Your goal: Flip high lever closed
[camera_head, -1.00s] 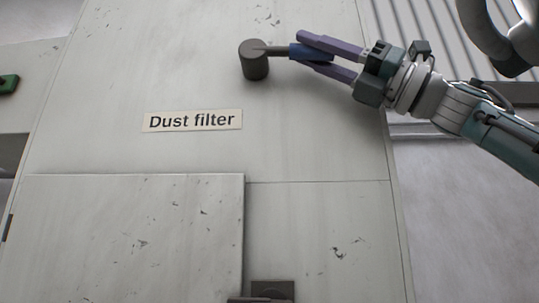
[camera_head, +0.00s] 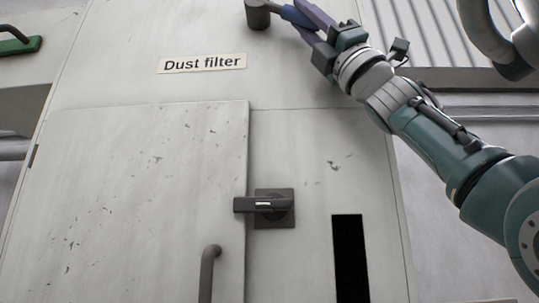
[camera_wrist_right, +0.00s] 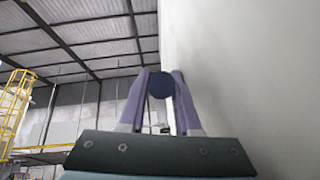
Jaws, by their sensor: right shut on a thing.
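The high lever has a dark grey round hub (camera_head: 257,15) on the cabinet front above the "Dust filter" label, at the top edge of the head view. Its blue handle (camera_head: 294,15) points right and slightly down from the hub. My right gripper (camera_head: 306,16) comes in from the lower right and is shut on the handle. In the right wrist view, the handle's round dark blue end (camera_wrist_right: 161,84) sits between the purple fingers (camera_wrist_right: 161,98). My left gripper is not in view.
Below are the "Dust filter" label (camera_head: 202,63), a cabinet door (camera_head: 140,210), a dark latch handle (camera_head: 262,204), a curved door handle (camera_head: 207,272) and a black slot (camera_head: 350,258). A green-based handle (camera_head: 20,45) is at far left. The cabinet wall (camera_wrist_right: 240,80) rises close beside my right gripper.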

